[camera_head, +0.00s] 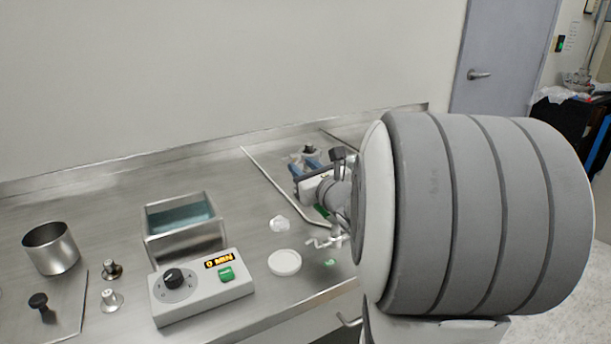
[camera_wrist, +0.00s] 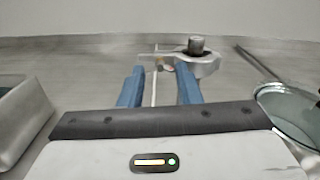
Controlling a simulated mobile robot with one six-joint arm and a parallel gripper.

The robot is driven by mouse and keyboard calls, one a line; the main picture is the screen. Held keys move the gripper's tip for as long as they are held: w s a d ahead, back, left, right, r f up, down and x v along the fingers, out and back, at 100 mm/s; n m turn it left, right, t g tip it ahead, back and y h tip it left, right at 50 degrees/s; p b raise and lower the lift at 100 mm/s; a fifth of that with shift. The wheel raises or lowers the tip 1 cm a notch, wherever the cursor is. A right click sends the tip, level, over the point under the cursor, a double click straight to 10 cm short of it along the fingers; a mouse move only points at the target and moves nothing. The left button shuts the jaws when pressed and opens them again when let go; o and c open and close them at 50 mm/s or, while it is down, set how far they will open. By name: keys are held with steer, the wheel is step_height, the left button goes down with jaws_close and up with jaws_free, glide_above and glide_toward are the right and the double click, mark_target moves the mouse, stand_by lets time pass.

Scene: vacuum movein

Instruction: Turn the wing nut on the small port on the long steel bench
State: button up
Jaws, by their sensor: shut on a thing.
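The small port (camera_wrist: 197,46) shows in the wrist view as a dark-topped stub with a pale metal clamp (camera_wrist: 207,66) around it. The wing nut (camera_wrist: 160,63) sits at the clamp's left side, small and partly blurred, with a thin pale bar beside it. My gripper (camera_wrist: 158,72) has its two blue fingers on either side of the wing nut and is shut on it. In the head view my gripper (camera_head: 307,163) reaches in beside the dark-topped port (camera_head: 308,150); my arm hides much of the right side, and the wing nut cannot be made out there.
On the steel bench stand a water bath (camera_head: 185,245), a control box (camera_head: 200,288), a steel cup (camera_head: 51,247) and small fittings (camera_head: 111,300). A white cap (camera_head: 279,224), white disc (camera_head: 285,262) and loose clamp (camera_head: 325,241) lie near the front edge. The wall is behind.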

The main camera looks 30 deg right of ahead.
steer(key=n+b, duration=0.2)
steer(key=b, duration=0.2)
steer(key=n+b, duration=0.3)
steer(key=b, duration=0.1)
steer(key=n+b, duration=0.3)
steer(key=b, duration=0.2)
steer(key=shift+f, duration=0.3)
steer(key=shift+r+n+b, duration=0.15)
steer(key=shift+n+b, duration=0.35)
steer(key=shift+b, duration=0.3)
steer(key=shift+r, duration=0.15)
steer(key=o, duration=1)
steer(key=s+p, duration=0.1)
steer(key=s, duration=0.6)
steer(key=shift+d, duration=0.15)
steer(key=shift+s, duration=0.4)
